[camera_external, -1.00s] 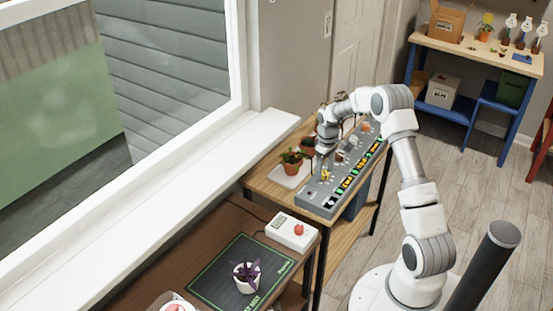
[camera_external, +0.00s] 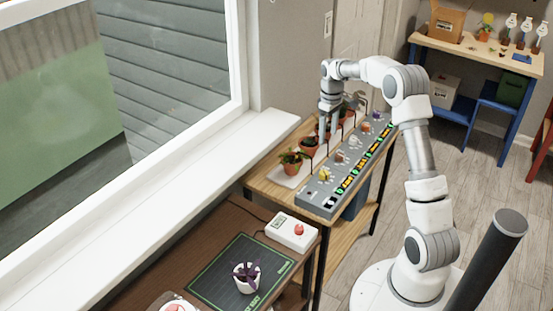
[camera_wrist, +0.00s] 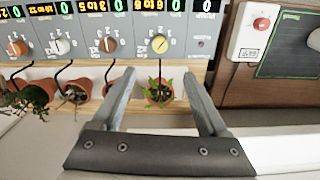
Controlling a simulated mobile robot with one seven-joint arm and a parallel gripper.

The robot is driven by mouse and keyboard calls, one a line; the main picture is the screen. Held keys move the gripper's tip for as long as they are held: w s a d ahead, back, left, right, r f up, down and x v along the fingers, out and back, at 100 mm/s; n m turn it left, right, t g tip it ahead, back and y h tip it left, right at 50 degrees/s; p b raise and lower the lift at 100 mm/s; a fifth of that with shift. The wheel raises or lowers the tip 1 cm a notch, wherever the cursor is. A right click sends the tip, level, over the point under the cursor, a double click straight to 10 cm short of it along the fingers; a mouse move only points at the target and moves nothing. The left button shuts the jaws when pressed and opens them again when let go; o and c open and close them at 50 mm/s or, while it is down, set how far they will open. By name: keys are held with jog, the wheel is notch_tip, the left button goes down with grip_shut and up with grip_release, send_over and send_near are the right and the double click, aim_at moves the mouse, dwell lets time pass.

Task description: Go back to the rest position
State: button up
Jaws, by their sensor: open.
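My gripper (camera_external: 322,138) hangs over the potted plants along the window side of the wooden table, beside the grey control panel (camera_external: 317,203). In the wrist view my gripper (camera_wrist: 159,76) has its two fingers wide apart with nothing held between them. A small potted plant (camera_wrist: 159,93) shows between the fingers, below them. The yellow knob (camera_wrist: 159,43) on the panel lies just beyond the fingertips, apart from them. It also shows in the external view (camera_external: 325,174). My arm is bent, with its elbow high.
Terracotta pots, including a leafy one (camera_external: 291,165), stand along the panel beside the white windowsill (camera_external: 200,186).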

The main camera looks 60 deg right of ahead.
jog(key=shift+r, duration=0.5)
jog(key=s+a+r+h, duration=0.1)
jog(key=s+a+r, duration=0.3)
jog(key=a, duration=0.6)
jog(key=s+a+r+h, duration=0.15)
jog(key=a+r, duration=0.35)
jog(key=a, duration=0.5)
jog(key=s+a+r+n+t+y+p, duration=0.1)
jog(key=s+a+r+t+p, duration=0.25)
jog(key=s+a, duration=0.4)
jog(key=s+a+r+t+y+p, duration=0.25)
jog(key=s+a+r, duration=0.3)
jog(key=s, duration=0.35)
notch_tip(320, 180, down, 30)
jog(key=h+b, duration=0.1)
jog(key=b, duration=2.8)
jog(key=shift+w+a, duration=0.15)
jog(key=shift+a, duration=0.25)
